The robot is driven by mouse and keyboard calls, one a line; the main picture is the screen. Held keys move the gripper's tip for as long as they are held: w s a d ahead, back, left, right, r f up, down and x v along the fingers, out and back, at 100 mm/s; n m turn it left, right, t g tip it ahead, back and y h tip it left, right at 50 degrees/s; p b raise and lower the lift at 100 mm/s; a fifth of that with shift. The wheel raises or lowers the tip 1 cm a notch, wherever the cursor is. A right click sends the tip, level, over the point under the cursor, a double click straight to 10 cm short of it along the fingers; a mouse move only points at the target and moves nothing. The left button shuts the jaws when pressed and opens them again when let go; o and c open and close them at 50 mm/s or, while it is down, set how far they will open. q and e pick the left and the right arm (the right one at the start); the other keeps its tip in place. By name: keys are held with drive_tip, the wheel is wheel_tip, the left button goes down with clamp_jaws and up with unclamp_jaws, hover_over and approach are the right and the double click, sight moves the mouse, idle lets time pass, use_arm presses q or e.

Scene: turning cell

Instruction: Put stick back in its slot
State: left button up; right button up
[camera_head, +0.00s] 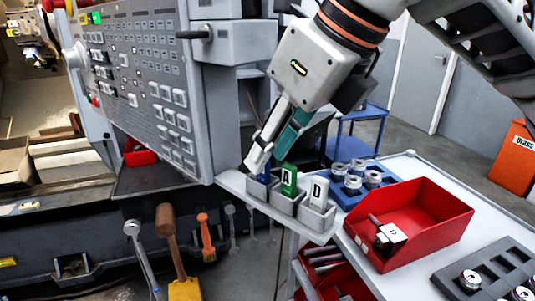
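A grey holder (318,224) with three slots in a row sits on the pale shelf edge beside the machine's control panel. A green stick marked A (288,180) stands upright in the middle slot, and a white stick marked D (319,192) stands in the right slot. A blue stick (264,174) shows in part at the left slot; the gripper hides the rest. My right gripper (261,163) reaches down from above, its fingertips at the blue stick. Whether it grips the stick or only surrounds it is unclear. My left gripper is out of view.
A red bin (440,222) on the white cart holds a small white block (391,234). A blue tray (339,186) with metal parts stands behind the holder. A grey tray (446,284) lies at front right. The control panel (130,75) rises close on the left.

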drive_tip(key=v, duration=1)
